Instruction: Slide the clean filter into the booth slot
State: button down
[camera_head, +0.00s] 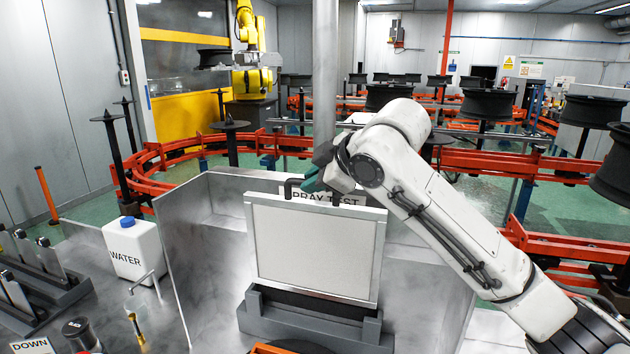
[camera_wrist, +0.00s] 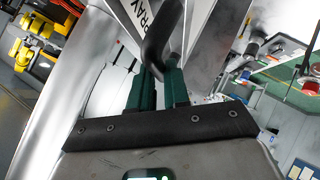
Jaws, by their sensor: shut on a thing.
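The clean filter (camera_head: 315,250) is a pale panel in a light metal frame with dark handles on its top edge. It stands upright in the head view, just above or in the grey slotted base (camera_head: 315,325) of the booth (camera_head: 205,240); I cannot tell how deep its lower edge sits. My gripper (camera_head: 318,182) is at the filter's top edge, shut on its dark handle. In the wrist view the green fingers (camera_wrist: 160,85) close around the dark handle (camera_wrist: 158,45). The arm partly covers the "SPRAY TEST" sign (camera_head: 325,198) behind the filter.
A white water jug (camera_head: 135,250) with a blue cap stands left of the booth, near a small brass-coloured nozzle (camera_head: 135,325). Grey racks (camera_head: 35,275) holding plates are at the far left. Metal side walls flank the filter. Red conveyor rails (camera_head: 180,150) with wheels on spindles run behind.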

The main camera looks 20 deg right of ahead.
aim_at(312, 222)
jog(key=shift+f+b, duration=1.45)
jog(key=shift+f, duration=1.35)
jog(key=shift+p, duration=0.55)
jog(key=shift+f+b, duration=0.75)
jog(key=shift+f, duration=0.85)
jog(key=c, duration=1)
grip_release()
jog(key=shift+f, duration=0.1)
jog(key=b+v, duration=0.1)
jog(key=v, duration=1)
jog(key=shift+w+b, duration=0.1)
jog(key=shift+b, duration=0.2)
